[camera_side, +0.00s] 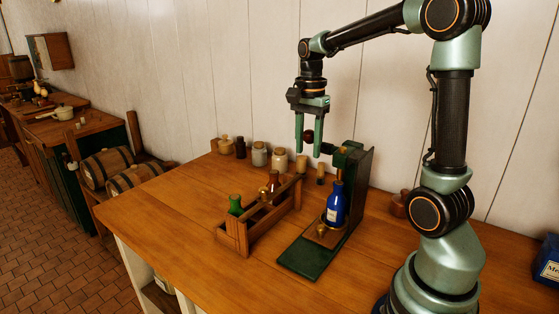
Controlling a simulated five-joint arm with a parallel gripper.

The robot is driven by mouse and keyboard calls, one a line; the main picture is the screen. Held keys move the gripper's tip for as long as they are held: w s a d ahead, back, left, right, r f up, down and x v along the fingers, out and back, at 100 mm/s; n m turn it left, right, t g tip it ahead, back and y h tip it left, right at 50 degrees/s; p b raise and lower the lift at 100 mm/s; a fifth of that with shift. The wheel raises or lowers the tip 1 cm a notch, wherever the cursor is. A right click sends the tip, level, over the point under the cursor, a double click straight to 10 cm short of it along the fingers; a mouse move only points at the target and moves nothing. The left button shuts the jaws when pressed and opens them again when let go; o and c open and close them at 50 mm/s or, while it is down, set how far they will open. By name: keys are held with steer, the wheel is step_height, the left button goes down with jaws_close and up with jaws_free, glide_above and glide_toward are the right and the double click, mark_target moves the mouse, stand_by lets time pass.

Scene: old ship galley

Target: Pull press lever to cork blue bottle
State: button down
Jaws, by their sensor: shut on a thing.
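The green corking press (359,192) stands on the wooden table, with a flat base plate (302,258) in front. The blue bottle (336,206) with a pale label stands upright in the press, below its head. A tan cork-like piece (337,175) shows at the bottle's mouth; how deep it sits is too small to tell. My gripper (308,148) points down above and left of the press head. It is shut on the dark red-brown lever knob (308,136), which shows between its fingers. The lever's rod is mostly hidden.
A wooden crate (237,238) left of the press holds a green bottle (235,205) and a red-brown bottle (273,182). Several jars (259,154) line the wall behind. A blue box (548,262) sits at the right edge. The table's front left is clear.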

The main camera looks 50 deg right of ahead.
steer(key=shift+r, duration=0.1)
steer(key=shift+d+r, duration=0.7)
steer(key=shift+r, duration=0.1)
steer(key=shift+c, duration=2)
jaws_free()
steer(key=shift+r, duration=3.45)
steer(key=shift+a, duration=0.1)
